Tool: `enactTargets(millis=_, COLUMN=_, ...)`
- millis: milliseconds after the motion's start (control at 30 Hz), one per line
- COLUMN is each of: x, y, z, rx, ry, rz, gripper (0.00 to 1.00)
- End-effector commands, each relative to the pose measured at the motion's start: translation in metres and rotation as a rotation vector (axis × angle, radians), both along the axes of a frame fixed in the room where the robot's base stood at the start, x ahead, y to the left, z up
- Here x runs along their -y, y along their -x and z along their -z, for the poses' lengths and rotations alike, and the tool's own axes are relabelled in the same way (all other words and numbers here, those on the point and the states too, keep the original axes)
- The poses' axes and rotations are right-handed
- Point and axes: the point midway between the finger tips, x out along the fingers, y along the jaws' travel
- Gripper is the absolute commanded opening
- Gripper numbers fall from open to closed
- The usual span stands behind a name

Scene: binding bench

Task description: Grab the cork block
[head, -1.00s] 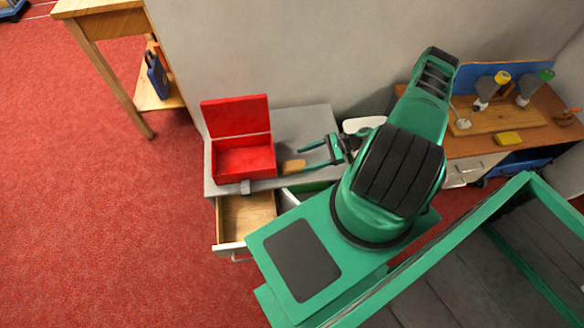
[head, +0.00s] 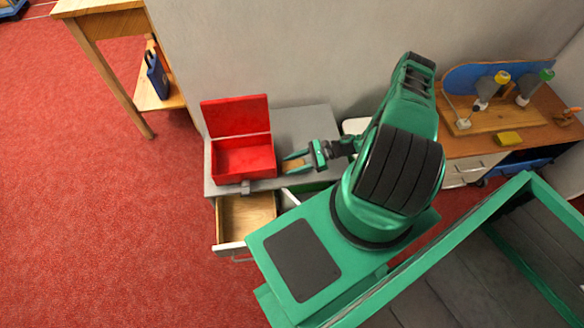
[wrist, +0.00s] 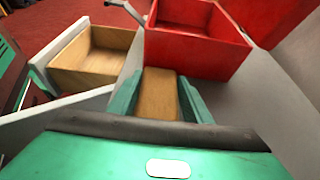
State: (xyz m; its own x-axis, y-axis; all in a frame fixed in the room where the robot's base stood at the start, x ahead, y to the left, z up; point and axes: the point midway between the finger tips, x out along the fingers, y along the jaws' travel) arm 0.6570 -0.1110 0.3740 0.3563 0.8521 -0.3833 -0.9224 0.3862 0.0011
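The cork block (head: 294,165) is a small tan block on the grey bench top, just right of the red box. In the wrist view the cork block (wrist: 158,94) lies between the two green fingers. My gripper (head: 294,163) is open around it, with one finger on each side. In the wrist view my gripper (wrist: 160,98) shows a narrow gap beside the block at the right finger; contact at the left finger is hard to tell. The block's near end is hidden behind the gripper body.
The open red box (head: 243,160) stands just beyond the fingertips, lid raised against the wall. An open wooden drawer (head: 247,216) juts out below the grey bench top (head: 300,121). A wooden bench with a yellow block (head: 508,139) is at the right.

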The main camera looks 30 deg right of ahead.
Motion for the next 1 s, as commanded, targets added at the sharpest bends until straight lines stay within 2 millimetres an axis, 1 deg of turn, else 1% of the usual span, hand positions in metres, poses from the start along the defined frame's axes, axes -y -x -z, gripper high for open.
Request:
enactTargets(millis=33, x=0.000, y=0.000, z=0.000, rx=0.000, ry=0.000, rz=0.000, gripper=0.32)
enactTargets(millis=67, x=0.000, y=0.000, z=0.000, rx=0.000, ry=0.000, rz=0.000, gripper=0.25)
enactTargets(millis=100, x=0.000, y=0.000, z=0.000, rx=0.000, ry=0.000, rz=0.000, gripper=0.21)
enactTargets(millis=367, x=0.000, y=0.000, z=-0.001, rx=0.000, ry=0.000, rz=0.000, gripper=0.21)
enactTargets(millis=567, x=0.000, y=0.000, z=-0.009, rx=0.000, ry=-0.001, rz=0.000, gripper=0.21)
enactTargets(millis=667, x=0.000, y=0.000, z=-0.020, rx=0.000, ry=-0.001, rz=0.000, gripper=0.21)
enactTargets(millis=1000, x=0.000, y=-0.001, z=-0.070, rx=0.001, ry=0.001, rz=0.001, gripper=0.21)
